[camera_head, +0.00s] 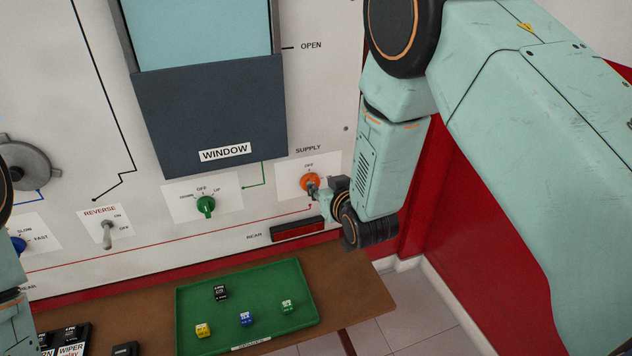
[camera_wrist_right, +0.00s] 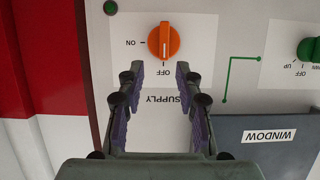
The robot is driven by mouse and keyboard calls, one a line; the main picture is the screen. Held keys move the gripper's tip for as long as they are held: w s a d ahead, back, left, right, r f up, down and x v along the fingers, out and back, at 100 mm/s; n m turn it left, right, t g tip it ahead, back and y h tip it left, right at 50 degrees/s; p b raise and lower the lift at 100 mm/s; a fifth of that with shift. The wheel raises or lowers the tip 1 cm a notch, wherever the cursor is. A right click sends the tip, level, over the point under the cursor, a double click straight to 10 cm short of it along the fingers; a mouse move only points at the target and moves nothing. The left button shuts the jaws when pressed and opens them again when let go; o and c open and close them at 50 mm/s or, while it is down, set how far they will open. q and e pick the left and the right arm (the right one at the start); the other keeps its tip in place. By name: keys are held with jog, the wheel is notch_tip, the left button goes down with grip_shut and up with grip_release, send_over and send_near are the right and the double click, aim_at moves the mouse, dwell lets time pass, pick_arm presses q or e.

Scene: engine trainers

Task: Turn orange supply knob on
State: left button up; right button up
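The orange supply knob (camera_head: 310,182) is on the white panel under the SUPPLY label, partly behind my right gripper (camera_head: 317,191) in the head view. In the right wrist view the knob (camera_wrist_right: 164,41) shows whole and upside down. Its grip ridge stands vertical, in line with the OFF mark; the ON mark lies to its left. My right gripper (camera_wrist_right: 159,73) is open and empty, with its fingertips to either side of the knob's line and just short of it in the picture. Only parts of my left arm show at the left edge; its gripper does not show.
A green knob (camera_head: 205,206) and a REVERSE toggle (camera_head: 108,236) are to the left on the panel. A red rear lamp (camera_head: 299,229) sits just below the supply knob. A green tray (camera_head: 191,301) with several small cubes lies on the brown table (camera_head: 352,286).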

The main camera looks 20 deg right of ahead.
aim_at(314, 181)
jog(key=x, duration=0.3)
jog(key=shift+w+a, duration=0.15)
jog(key=shift+a, duration=0.05)
jog(key=shift+w+f, duration=0.35)
jog(key=shift+w, duration=0.3)
jog(key=shift+s+a+r, duration=0.15)
jog(key=shift+a, duration=0.15)
jog(key=c, duration=0.4)
jog(key=shift+d, duration=0.3)
grip_shut()
jog(key=shift+a, duration=0.1)
